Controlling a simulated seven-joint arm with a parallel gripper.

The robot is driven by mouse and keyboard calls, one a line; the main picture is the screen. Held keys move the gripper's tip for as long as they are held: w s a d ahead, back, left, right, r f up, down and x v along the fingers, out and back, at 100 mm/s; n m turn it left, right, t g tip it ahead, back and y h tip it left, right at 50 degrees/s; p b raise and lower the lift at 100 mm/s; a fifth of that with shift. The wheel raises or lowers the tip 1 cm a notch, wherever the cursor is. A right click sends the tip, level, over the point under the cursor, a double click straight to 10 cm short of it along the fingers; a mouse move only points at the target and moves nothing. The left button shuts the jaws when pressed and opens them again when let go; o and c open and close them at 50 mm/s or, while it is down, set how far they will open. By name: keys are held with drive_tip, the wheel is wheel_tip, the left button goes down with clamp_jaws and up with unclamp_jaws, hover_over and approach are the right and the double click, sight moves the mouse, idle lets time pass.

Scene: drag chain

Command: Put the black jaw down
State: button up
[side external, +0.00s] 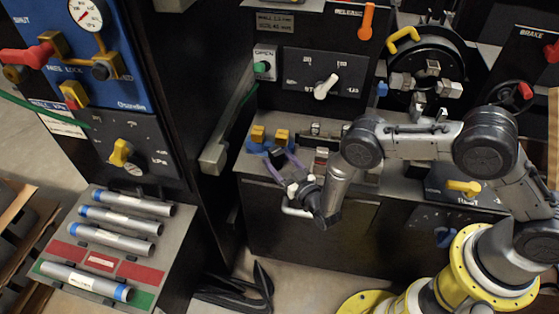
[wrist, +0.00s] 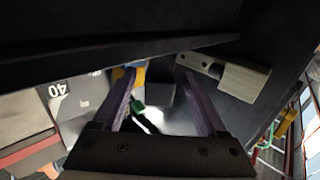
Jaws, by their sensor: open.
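My gripper (side external: 281,160) has two purple fingers, spread apart, at the work ledge left of the middle in the side view. In the wrist view the open gripper (wrist: 159,76) shows its fingers well apart. A small black block, apparently the black jaw (side external: 277,154), shows at the fingertips in the side view, by the front of two yellow-and-blue blocks (side external: 270,135). Whether it touches a finger or rests fully on the ledge cannot be told.
A dark cabinet with a grey handle (side external: 214,157) stands close left of my gripper. A dial panel (side external: 324,80) rises behind the ledge. A chuck with grey jaws (side external: 428,82) is at the back right. Several steel tubes (side external: 118,222) lie on a rack at left.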

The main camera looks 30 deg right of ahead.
drive_tip(key=s, duration=1.2)
drive_tip(key=shift+r, duration=0.15)
drive_tip(key=w+a+r+m+g, duration=0.1)
drive_tip(key=w+r+m+g, duration=0.1)
drive_tip(key=w+r, duration=0.45)
wheel_tip(320, 180, up, 14)
drive_tip(key=w+d+g+y, duration=0.1)
drive_tip(key=w+d+g, duration=0.1)
drive_tip(key=w+g, duration=0.1)
drive_tip(key=s+d+r+n+g, duration=0.1)
drive_tip(key=s+d+r+g, duration=0.1)
drive_tip(key=s+d+r, duration=0.2)
drive_tip(key=s+d+r+g, duration=0.2)
drive_tip(key=s+d+r, duration=0.2)
drive_tip(key=s+r, duration=0.6)
drive_tip(key=s, duration=0.4)
drive_tip(key=shift+d+n+g+y, duration=0.2)
drive_tip(key=shift+n+g+y, duration=0.1)
drive_tip(key=shift+n, duration=0.1)
drive_tip(key=shift+o, duration=0.4)
drive_tip(key=s+d+g, duration=0.1)
drive_tip(key=s+d, duration=0.1)
drive_tip(key=s, duration=0.6)
drive_tip(key=s+d+g+h, duration=0.1)
drive_tip(key=s+d, duration=0.2)
drive_tip(key=s, duration=0.6)
drive_tip(key=shift+s+d+f+g+h, duration=0.2)
drive_tip(key=shift+d+g+h, duration=0.1)
drive_tip(key=shift+g, duration=0.1)
